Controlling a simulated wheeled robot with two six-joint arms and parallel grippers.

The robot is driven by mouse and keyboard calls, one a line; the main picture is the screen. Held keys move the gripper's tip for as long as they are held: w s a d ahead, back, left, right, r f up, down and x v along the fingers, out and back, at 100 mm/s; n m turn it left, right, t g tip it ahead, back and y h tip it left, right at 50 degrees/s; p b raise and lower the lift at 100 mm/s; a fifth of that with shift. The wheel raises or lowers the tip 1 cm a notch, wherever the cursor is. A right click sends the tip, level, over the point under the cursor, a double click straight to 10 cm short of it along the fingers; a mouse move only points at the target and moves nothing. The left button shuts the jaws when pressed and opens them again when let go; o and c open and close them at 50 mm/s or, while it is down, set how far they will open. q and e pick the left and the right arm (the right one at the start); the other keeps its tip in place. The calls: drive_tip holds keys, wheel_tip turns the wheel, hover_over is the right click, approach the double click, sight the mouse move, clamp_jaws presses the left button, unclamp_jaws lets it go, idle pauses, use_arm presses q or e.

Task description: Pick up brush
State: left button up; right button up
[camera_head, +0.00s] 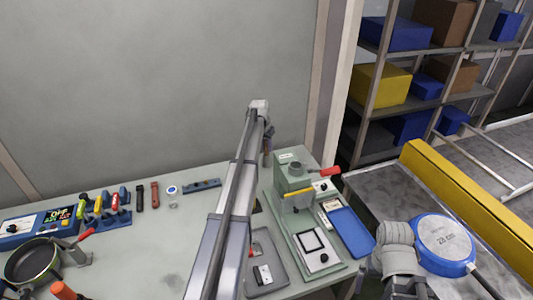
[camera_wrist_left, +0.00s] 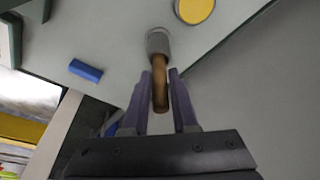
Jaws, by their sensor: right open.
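The brush shows in the left wrist view as a brown wooden handle (camera_wrist_left: 160,85) with a grey round end (camera_wrist_left: 158,42). My left gripper (camera_wrist_left: 161,76) has one finger on each side of the handle, very close to it. Whether the fingers press on it cannot be told. In the head view my left gripper (camera_head: 267,157) points down behind the green machine, and the brush is not clearly seen there.
A green machine (camera_head: 296,185) with a red handle stands right of my left arm. A grey tray (camera_head: 269,285) and a blue tray (camera_head: 350,232) lie near it. A pan (camera_head: 32,262) and several tools are at the left. Open tabletop (camera_head: 165,235) lies between. Shelves stand behind right.

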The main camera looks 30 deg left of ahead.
use_arm(q)
clamp_jaws()
drive_tip(key=shift+r, duration=0.1)
idle(0.3)
wheel_tip(320, 180, up, 10)
drive_tip(key=p, duration=1)
